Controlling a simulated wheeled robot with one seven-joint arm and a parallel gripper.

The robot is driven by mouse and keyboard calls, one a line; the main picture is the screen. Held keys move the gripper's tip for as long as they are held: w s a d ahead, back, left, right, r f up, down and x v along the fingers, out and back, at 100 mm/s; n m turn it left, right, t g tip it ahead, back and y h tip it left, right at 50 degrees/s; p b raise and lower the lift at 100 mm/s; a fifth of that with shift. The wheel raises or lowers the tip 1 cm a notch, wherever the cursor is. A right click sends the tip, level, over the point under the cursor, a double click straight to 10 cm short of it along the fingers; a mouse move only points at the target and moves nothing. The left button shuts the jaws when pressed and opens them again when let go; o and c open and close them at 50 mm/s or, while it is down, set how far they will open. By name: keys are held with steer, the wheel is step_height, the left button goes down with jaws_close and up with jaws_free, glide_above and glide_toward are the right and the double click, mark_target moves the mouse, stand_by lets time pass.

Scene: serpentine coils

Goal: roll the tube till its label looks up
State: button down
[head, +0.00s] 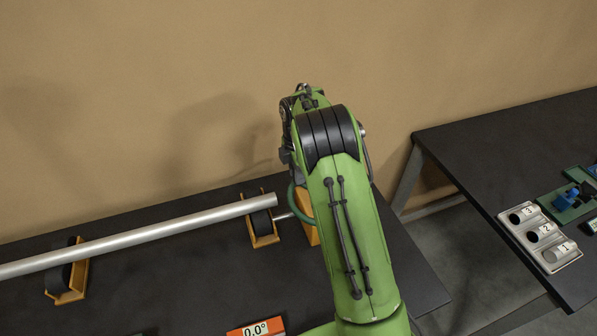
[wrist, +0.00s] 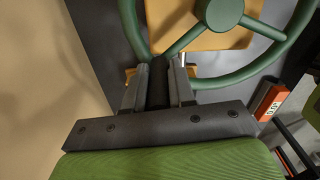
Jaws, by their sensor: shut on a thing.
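A long silver tube (head: 140,235) lies on two orange roller stands, the right one (head: 263,232) near its end and the left one (head: 66,283) further along. No label shows on its visible side. A green handwheel (head: 294,196) stands by an orange block (head: 306,212) past the tube's right end, mostly hidden by my arm. In the wrist view the handwheel's hub (wrist: 224,12), spokes and rim show closely. My gripper (wrist: 160,68) is shut on the lower rim. The head view hides my gripper behind my arm.
An orange display (head: 256,328) reads 0.0° at the front of the dark table; it also shows in the wrist view (wrist: 268,100). A second dark table (head: 480,150) on the right holds a grey numbered tray (head: 541,237) and green pieces with a blue part (head: 566,198). A tan wall stands behind.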

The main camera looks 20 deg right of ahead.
steer(key=c, duration=0.9)
jaws_free()
steer(key=shift+c, duration=0.2)
steer(key=shift+r, duration=0.15)
step_height(320, 180, up, 16)
steer(key=p, duration=0.2)
steer(key=shift+f, duration=0.25)
